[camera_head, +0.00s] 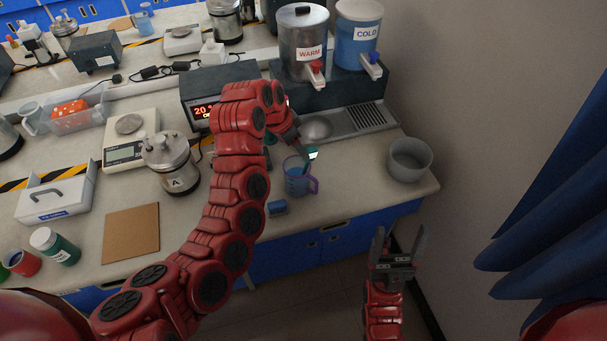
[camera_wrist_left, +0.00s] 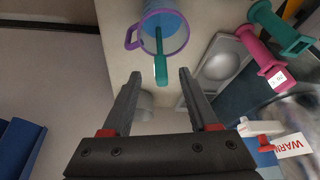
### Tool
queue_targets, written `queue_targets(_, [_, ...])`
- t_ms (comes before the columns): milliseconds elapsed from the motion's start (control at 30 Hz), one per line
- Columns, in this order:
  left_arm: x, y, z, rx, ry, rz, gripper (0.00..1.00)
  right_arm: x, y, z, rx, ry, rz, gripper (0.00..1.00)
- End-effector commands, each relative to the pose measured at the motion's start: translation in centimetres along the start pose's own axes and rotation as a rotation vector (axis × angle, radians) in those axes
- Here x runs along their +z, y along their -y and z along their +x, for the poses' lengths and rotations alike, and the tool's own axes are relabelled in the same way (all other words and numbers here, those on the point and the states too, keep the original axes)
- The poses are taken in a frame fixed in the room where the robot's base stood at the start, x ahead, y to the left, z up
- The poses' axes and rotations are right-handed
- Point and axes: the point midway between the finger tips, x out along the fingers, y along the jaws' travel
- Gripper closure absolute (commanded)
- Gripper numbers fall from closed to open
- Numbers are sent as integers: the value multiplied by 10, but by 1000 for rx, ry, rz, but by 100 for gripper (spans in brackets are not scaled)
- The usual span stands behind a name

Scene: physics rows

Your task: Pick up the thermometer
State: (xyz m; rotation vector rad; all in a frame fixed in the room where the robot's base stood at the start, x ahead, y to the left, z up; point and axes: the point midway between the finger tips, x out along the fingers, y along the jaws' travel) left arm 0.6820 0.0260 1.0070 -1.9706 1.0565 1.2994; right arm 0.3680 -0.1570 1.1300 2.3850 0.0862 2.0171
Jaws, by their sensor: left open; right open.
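The thermometer (camera_wrist_left: 161,62) is a slim stick with a teal handle. It leans in a clear cup (camera_head: 297,180) with a purple rim and handle and blue contents, near the bench's front edge. The cup also shows in the left wrist view (camera_wrist_left: 131,40). My left gripper (camera_wrist_left: 158,76) is open, with the teal handle's end between and just beyond its fingertips, apparently not gripped. In the head view my left arm hides most of that gripper. My right gripper (camera_head: 401,240) is open and empty, low in front of the bench.
A grey bowl (camera_head: 410,160) stands right of the cup. The WARM (camera_head: 304,35) and COLD (camera_head: 358,38) tanks stand behind. Pink (camera_wrist_left: 256,52) and teal (camera_wrist_left: 282,28) pieces lie near the metal basin (camera_wrist_left: 226,62). Canister A (camera_head: 172,165) is left of my arm.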

Motion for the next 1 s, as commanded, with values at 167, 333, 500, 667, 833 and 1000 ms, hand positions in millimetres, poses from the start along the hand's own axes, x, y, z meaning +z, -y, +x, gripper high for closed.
queue_targets(167, [-1,0,8,2,3,0,40,-1,0,5,0,0,0,24])
queue_targets(333, [-6,0,22,3,4,1,40,-4,-1,21,0,0,0,24])
queue_targets(500, [-8,0,42,3,6,2,40,-5,-2,31,0,0,0,24])
queue_targets(667, [-7,1,54,-1,2,0,40,-6,-2,34,0,0,0,24])
queue_targets(833, [-7,1,58,0,1,0,40,-6,-2,34,0,0,0,24])
queue_targets(1000, [-7,1,58,0,1,0,49,-6,-2,34,0,0,0,24])
